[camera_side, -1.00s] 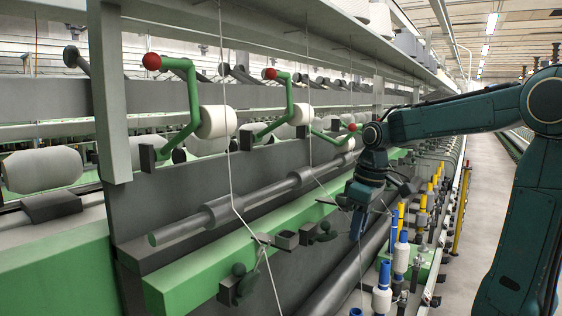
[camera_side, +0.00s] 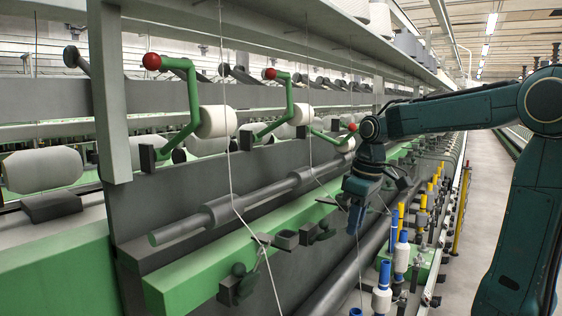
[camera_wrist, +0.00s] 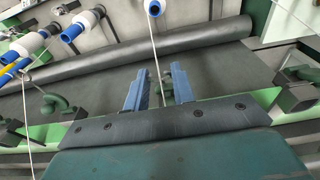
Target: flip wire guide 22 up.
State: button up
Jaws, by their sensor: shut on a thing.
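My gripper (camera_side: 355,219) is in front of the green rail, to the right of two visible wire guides. In the wrist view its blue fingers (camera_wrist: 157,88) stand either side of a small grey-green part, the wire guide (camera_wrist: 166,79), with a thread running close by. The fingers are shut on this guide, and its tilt is hard to tell. In the side view my gripper hides the held guide. Other dark green wire guides on the rail are the near one (camera_side: 240,284) and the middle one (camera_side: 318,236). No numbers are readable.
A long grey roller (camera_side: 250,203) runs above the green rail (camera_side: 195,270). Green levers with red knobs (camera_side: 152,62) and white bobbins (camera_side: 217,121) stand above. Blue and white spindles (camera_side: 401,255) stand below right. Thin threads cross the space near the guides.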

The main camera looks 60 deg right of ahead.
jog(key=shift+w+r, duration=0.55)
jog(key=shift+r, duration=0.25)
jog(key=o, duration=1.8)
jog(key=shift+s, duration=0.25)
jog(key=s+r, duration=0.2)
jog(key=s, duration=0.4)
jog(key=shift+s, duration=0.3)
jog(key=s+a+f+t, duration=0.1)
jog(key=a+f+t, duration=0.1)
jog(key=a, duration=0.5)
jog(key=s+a+f+t, duration=0.1)
jog(key=s+a+f, duration=0.1)
jog(key=a, duration=0.6)
jog(key=shift+f+t, duration=0.4)
jog(key=shift+f, duration=0.5)
